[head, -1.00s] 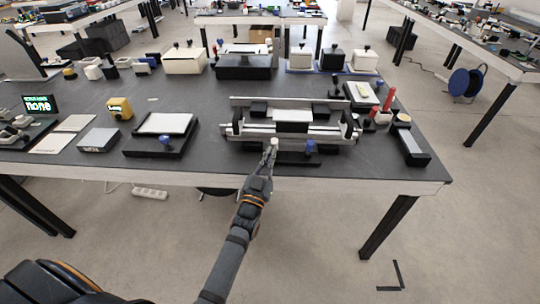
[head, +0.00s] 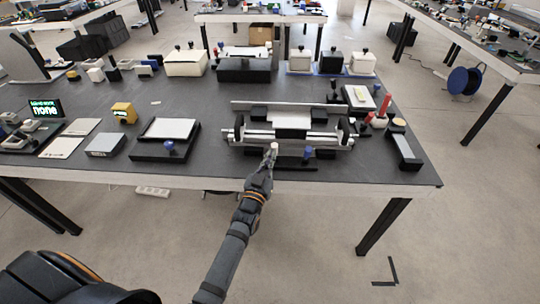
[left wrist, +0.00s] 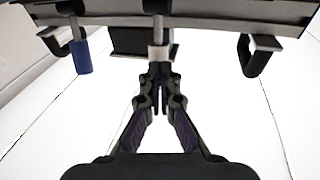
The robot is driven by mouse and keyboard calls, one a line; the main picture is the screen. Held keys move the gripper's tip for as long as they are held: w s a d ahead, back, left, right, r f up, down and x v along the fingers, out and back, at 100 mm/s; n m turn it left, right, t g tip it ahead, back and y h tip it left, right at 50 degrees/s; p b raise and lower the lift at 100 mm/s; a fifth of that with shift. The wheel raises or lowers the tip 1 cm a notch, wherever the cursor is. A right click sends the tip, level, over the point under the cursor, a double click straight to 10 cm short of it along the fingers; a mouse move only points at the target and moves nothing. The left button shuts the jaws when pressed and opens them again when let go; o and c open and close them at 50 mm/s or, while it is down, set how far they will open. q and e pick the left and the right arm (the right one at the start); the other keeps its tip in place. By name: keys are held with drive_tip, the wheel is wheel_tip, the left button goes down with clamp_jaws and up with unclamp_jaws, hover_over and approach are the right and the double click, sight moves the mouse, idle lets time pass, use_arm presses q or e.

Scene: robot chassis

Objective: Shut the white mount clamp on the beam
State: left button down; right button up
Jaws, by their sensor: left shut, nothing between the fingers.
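The clamp fixture (head: 236,140) stands near the table's front edge in the head view, with a long silver beam and a white block (head: 292,115) in its middle. A white-tipped lever (head: 274,147) sticks out at its front; the white tip also shows in the left wrist view (left wrist: 158,52). A blue-tipped lever (head: 307,153) is to its right, and left of it in the left wrist view (left wrist: 82,57). My left gripper (head: 269,156) is shut and empty, its fingertips right at the white tip. Whether they touch is unclear. My right gripper is out of view.
A black tray (head: 145,153) with a white plate lies left of the fixture. Red-topped bottles (head: 381,112) and a long black tray (head: 405,153) stand to the right. A yellow device (head: 123,113) is further left. Bare table lies between the fixture and the rear boxes.

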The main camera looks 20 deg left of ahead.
use_arm(q)
drive_tip(key=w+r+g+p, duration=0.1)
drive_tip(key=g+p, duration=0.1)
drive_tip(key=p, duration=0.3)
drive_tip(key=w+r+n+g+p, duration=0.1)
drive_tip(key=g+p, duration=0.1)
drive_tip(key=p, duration=0.3)
drive_tip(key=shift+w+a+r, duration=0.25)
drive_tip(key=shift+w+a, duration=0.15)
drive_tip(key=shift+w+a+f+g, duration=0.1)
drive_tip(key=shift+w+f+g, duration=0.1)
drive_tip(key=shift+f+g, duration=0.15)
drive_tip(key=shift+w, duration=0.15)
drive_tip(key=shift+r, duration=0.1)
